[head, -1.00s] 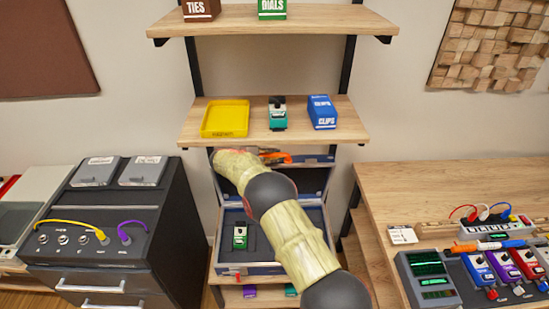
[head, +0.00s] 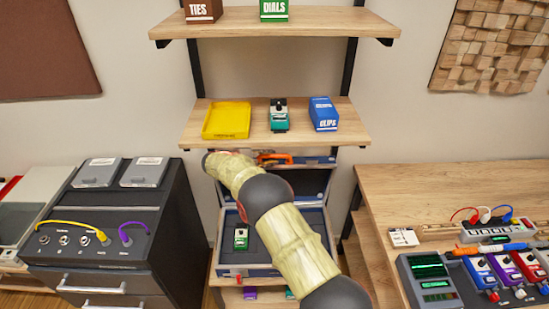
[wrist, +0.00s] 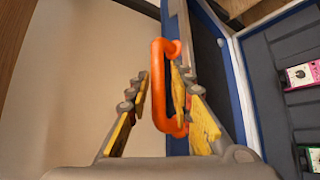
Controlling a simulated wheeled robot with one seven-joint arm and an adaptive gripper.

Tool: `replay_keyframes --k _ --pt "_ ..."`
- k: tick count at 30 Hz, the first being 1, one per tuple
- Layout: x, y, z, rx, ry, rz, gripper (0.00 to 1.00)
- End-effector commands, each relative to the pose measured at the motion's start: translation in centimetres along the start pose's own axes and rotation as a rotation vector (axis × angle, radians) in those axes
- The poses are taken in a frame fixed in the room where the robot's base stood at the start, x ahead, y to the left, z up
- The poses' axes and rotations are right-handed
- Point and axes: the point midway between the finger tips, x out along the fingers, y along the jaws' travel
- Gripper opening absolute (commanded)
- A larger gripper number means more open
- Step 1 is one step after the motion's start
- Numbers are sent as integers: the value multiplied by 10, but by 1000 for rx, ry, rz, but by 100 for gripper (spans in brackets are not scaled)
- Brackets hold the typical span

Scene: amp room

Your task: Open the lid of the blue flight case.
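The blue flight case (head: 262,270) sits on a lower shelf, with a green pedal (head: 241,238) inside. Its lid (head: 318,162) stands raised at the back, showing its dark inside; my arm covers part of it. In the wrist view the lid's blue edge (wrist: 223,70) runs beside an orange handle (wrist: 158,85). My gripper (wrist: 160,92) is open, with a finger on each side of the handle's near bar and a visible gap at the left finger. In the head view my gripper is mostly hidden behind my arm.
A shelf above the case holds a yellow tray (head: 227,120), a teal pedal (head: 279,115) and a blue clips box (head: 323,113). A black cabinet (head: 100,225) stands close on the left. A wooden desk (head: 440,185) with pedals stands on the right.

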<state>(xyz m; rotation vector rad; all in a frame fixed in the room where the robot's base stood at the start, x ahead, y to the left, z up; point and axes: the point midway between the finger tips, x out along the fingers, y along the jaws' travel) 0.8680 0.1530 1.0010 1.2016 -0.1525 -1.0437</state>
Motion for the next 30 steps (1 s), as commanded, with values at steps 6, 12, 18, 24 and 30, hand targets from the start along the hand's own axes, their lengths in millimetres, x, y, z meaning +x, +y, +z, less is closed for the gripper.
replay_keyframes --k 6,12,18,24,30 --pt "-47 1 -1 0 3 2 22" --pt "-75 1 -1 1 2 2 22" --pt "-85 1 0 1 0 1 22" --pt "-86 1 0 1 0 1 22" --pt "-86 1 0 1 0 1 22"
